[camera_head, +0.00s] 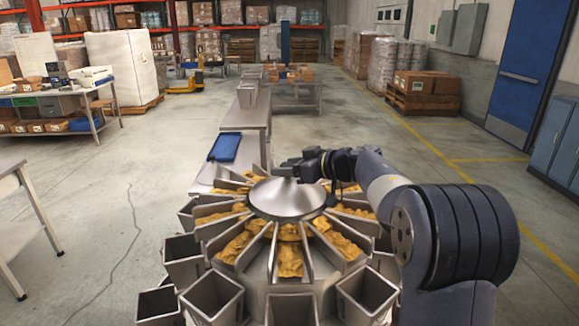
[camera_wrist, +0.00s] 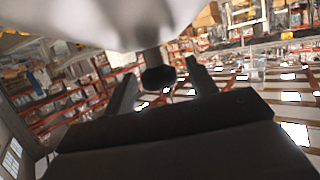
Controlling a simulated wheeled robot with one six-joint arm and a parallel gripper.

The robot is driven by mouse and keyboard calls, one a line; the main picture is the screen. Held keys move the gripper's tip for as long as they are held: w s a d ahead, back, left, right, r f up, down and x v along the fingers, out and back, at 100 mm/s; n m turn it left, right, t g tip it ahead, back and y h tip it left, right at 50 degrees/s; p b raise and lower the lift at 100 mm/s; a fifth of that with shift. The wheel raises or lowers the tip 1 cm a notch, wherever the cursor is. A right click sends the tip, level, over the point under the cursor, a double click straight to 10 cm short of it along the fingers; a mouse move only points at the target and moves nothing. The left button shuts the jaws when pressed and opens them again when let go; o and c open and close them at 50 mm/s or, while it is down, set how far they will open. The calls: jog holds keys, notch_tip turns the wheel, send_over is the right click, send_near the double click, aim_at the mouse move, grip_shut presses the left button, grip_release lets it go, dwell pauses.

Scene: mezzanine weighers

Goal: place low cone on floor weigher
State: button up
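The low cone (camera_head: 287,199) is a shallow silver disc-like cone at the centre of the floor weigher (camera_head: 305,257), above its radial troughs. I cannot tell if it rests fully on the hub. In the wrist view the cone (camera_wrist: 105,18) fills the top edge, and a short stem joins it to a dark knob (camera_wrist: 158,79). My gripper (camera_head: 289,168) is just behind the cone in the head view, its fingers toward the left. In the wrist view its fingers (camera_wrist: 160,85) stand open on either side of the knob, with gaps showing.
Yellow snack pieces (camera_head: 290,260) lie in the troughs, and open metal buckets (camera_head: 213,298) ring the weigher. Behind it stands a long metal bench (camera_head: 248,125) with a blue tray (camera_head: 225,147). A table edge (camera_head: 14,168) is at the left. Floor on both sides is open.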

jog(key=shift+s+d+r, duration=0.1)
jog(key=shift+d+r, duration=0.1)
jog(key=b+v, duration=0.1)
jog(key=v, duration=1)
jog(key=shift+s+d+b, duration=0.15)
jog(key=shift+s+b, duration=0.15)
jog(key=shift+b, duration=0.05)
